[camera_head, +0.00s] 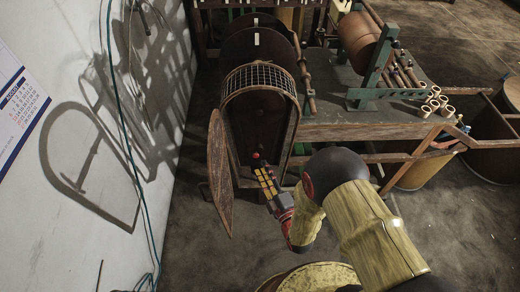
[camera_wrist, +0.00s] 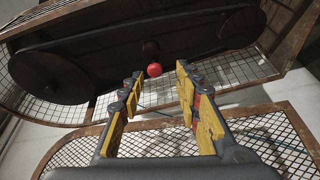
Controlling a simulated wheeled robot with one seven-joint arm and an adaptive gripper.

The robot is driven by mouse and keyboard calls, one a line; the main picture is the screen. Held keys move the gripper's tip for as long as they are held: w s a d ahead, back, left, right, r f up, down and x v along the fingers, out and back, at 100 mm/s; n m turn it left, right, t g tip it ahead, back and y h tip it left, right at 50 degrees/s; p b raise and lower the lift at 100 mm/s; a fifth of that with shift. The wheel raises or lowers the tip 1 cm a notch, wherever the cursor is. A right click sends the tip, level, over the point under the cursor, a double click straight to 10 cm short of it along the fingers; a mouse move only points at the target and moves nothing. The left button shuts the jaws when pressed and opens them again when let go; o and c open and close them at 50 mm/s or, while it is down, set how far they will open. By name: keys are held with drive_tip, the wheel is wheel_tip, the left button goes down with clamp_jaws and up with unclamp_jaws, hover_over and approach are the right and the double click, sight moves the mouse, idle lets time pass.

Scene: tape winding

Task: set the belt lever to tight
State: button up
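A small red knob (camera_wrist: 154,69), which looks like the belt lever's end, shows in the wrist view on a short dark stem against dark wooden machinery. My gripper (camera_wrist: 160,76) is open, its yellow fingers spread with nothing between them. The knob appears just beyond the fingertips, near the middle of the gap. In the head view my gripper (camera_head: 260,172) reaches into the opening of the mesh-covered machine housing (camera_head: 262,75). The lever's full length and its setting are not clear.
A wooden-framed mesh door (camera_head: 220,170) stands open left of my gripper. A mesh panel also lies below the fingers in the wrist view (camera_wrist: 270,135). The bench (camera_head: 350,122) with a winding drum is to the right. The white wall (camera_head: 80,70) is at left.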

sight(257, 157)
drive_tip(key=shift+n, duration=0.4)
drive_tip(key=shift+r+b+x, duration=0.25)
drive_tip(key=shift+b+x, duration=0.3)
drive_tip(key=shift+x, duration=1.4)
drive_tip(key=shift+r+b+x, duration=0.2)
drive_tip(key=shift+b+x, duration=0.3)
drive_tip(key=shift+x, duration=1.45)
drive_tip(key=shift+c, duration=0.9)
clamp_jaws()
